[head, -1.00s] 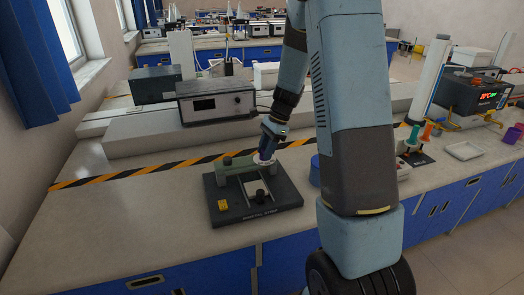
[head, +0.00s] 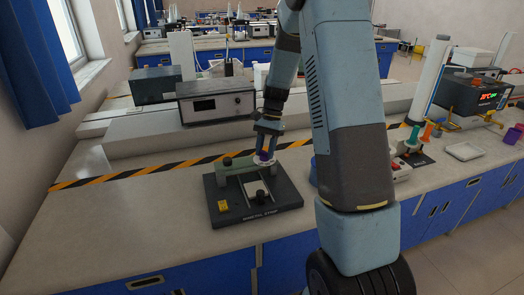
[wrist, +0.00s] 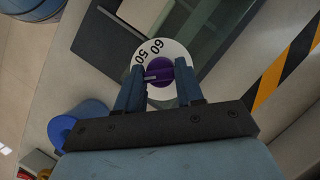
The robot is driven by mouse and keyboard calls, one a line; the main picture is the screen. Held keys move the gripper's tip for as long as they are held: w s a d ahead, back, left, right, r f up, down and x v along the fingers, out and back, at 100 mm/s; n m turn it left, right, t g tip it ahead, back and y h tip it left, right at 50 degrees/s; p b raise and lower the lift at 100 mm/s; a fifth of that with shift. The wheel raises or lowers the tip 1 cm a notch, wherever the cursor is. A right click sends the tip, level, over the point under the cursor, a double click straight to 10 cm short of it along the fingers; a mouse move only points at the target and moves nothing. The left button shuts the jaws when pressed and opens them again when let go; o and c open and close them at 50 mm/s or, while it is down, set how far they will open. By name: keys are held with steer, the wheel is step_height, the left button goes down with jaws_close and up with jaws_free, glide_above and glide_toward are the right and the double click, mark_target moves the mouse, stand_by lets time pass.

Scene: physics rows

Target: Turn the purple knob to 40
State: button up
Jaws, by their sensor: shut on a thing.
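The purple knob (wrist: 160,72) sits in the middle of a round white dial (wrist: 178,52) with black numbers; 50 and 60 are readable. A pale mark on the knob points left in the wrist view, close to the 50. Other numbers are out of sight or hidden by the fingers. My gripper (wrist: 160,88) has one finger on each side of the knob and is shut on it. In the head view my gripper (head: 265,150) points down at the dial, which is on the green bar of a dark stand (head: 284,196); the knob is small there.
A yellow block (head: 223,206) sits on the stand's front left. A blue round container (wrist: 62,130) is beside the stand. A grey instrument box (head: 216,103) stands behind, past a black-and-yellow striped tape (head: 110,177). The bench at left is clear.

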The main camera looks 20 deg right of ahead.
stand_by(0.4)
steer(key=o, duration=1)
steer(key=shift+o, duration=0.2)
steer(key=v, duration=1.3)
steer(key=shift+w+r, duration=0.25)
steer(key=shift+r, duration=0.05)
steer(key=shift+d, duration=0.1)
steer(key=s+a+r+n+t+h, duration=0.1)
steer(key=s+a+r+n+t, duration=0.1)
steer(key=s+r, duration=0.5)
steer(key=s+a+r+n+t+h, duration=0.1)
steer(key=s+a+r+n+t, duration=0.2)
steer(key=s, duration=0.7)
steer(key=s+r+n+t+h, duration=0.1)
steer(key=s+n+t, duration=0.2)
steer(key=s, duration=1.2)
steer(key=shift+s+a+n+t, duration=0.25)
steer(key=shift+n+t, duration=0.15)
steer(key=shift+n, duration=0.1)
